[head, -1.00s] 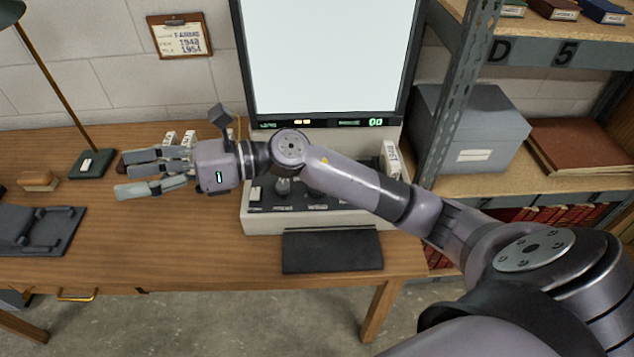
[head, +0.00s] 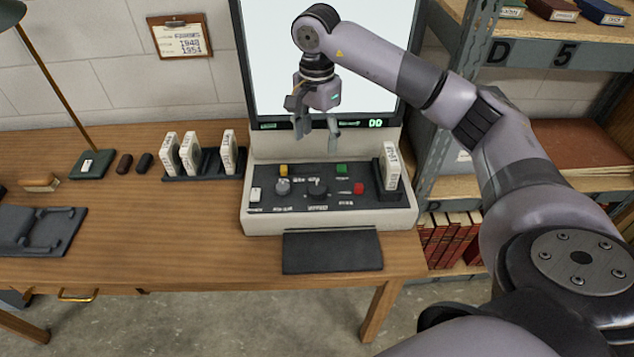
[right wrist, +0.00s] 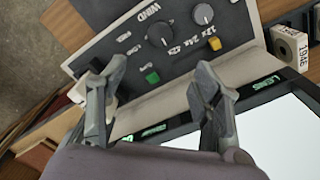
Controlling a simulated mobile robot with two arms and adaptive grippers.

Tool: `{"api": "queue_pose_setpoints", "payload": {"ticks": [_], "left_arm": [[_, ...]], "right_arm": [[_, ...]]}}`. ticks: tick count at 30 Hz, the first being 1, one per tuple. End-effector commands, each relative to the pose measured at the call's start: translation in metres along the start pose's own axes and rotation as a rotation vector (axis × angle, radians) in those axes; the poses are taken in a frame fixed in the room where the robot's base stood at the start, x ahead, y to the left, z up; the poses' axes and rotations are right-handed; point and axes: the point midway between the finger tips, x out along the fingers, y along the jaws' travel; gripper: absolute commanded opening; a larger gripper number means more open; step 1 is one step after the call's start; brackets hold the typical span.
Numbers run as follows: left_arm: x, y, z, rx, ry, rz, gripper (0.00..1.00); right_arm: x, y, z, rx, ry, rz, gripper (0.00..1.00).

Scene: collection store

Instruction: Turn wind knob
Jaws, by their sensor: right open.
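The black wind knob (head: 317,187) sits on the sloped dark panel of the reader (head: 262,225), beside a grey knob (head: 283,187). The wrist view shows the black knob (right wrist: 161,34) next to the "WIND" label, with the grey knob (right wrist: 203,14) to its right. My right gripper (head: 316,130) hangs in front of the screen, above and behind the knobs, fingers pointing down. In the wrist view its fingers (right wrist: 155,75) are spread and empty, apart from the black knob. My left gripper is not in view.
A yellow button (head: 283,169), a green button (head: 341,168) and a red button (head: 358,188) surround the knobs. A white film box (head: 391,165) stands at the panel's right. More boxes stand in a rack (head: 205,177) at left. Grey shelving (head: 450,110) stands close on the right.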

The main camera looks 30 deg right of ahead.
Motion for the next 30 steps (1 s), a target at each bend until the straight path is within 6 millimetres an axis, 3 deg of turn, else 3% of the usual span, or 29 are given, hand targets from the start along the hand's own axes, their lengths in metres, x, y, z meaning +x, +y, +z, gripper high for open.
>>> {"api": "queue_pose_setpoints", "payload": {"ticks": [18,24,30], "left_arm": [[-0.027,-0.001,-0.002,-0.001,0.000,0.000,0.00],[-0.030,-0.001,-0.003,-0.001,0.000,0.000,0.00],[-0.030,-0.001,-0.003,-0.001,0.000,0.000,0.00]], "right_arm": [[0.128,0.001,0.002,0.000,-0.003,0.002,0.59],[0.149,0.000,0.002,0.000,-0.004,-0.001,0.59],[0.155,0.000,0.002,0.001,-0.002,-0.002,0.59]]}}
